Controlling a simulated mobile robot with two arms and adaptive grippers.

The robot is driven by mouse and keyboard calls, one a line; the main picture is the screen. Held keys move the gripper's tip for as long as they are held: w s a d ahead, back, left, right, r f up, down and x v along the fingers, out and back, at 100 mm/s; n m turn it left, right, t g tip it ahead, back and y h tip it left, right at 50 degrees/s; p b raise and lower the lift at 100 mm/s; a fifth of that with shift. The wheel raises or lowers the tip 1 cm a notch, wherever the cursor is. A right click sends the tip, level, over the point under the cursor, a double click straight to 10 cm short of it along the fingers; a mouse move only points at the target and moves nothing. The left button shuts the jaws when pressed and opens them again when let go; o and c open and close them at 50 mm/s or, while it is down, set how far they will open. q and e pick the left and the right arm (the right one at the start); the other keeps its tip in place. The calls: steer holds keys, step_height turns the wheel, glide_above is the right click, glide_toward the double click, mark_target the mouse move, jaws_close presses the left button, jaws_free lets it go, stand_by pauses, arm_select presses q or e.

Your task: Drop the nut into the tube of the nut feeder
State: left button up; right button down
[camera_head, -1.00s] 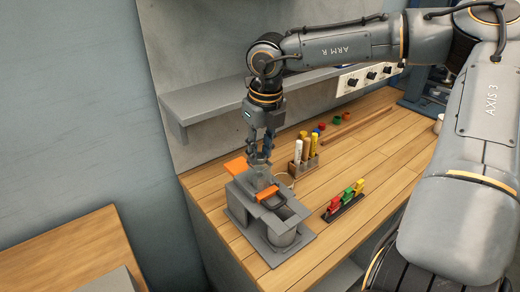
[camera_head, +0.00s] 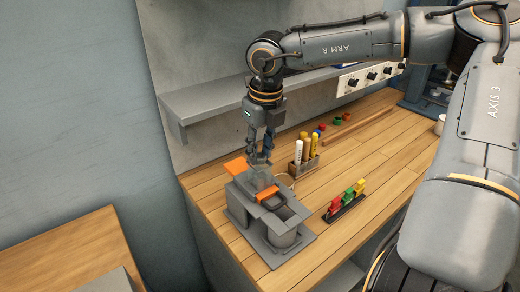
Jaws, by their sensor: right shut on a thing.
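The nut feeder (camera_head: 281,238) is a grey device with orange parts on a grey base plate, near the left front corner of the wooden worktop. The nut itself is too small or hidden between the fingers to make out. I cannot tell whether the fingertips touch the tube. My left gripper is not in view.
A wooden holder with upright markers (camera_head: 304,158) stands just right of the feeder. A black rack with red, green and yellow pieces (camera_head: 346,201) lies to the right. A grey shelf (camera_head: 215,103) is on the wall behind. The worktop (camera_head: 390,165) is clear at right.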

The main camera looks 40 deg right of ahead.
stand_by(0.4)
steer(key=shift+f+b, duration=0.5)
steer(key=shift+b, duration=0.3)
stand_by(0.9)
stand_by(0.7)
stand_by(0.5)
steer(key=c, duration=1.5)
jaws_free()
steer(key=shift+o, duration=0.4)
steer(key=shift+o, duration=0.8)
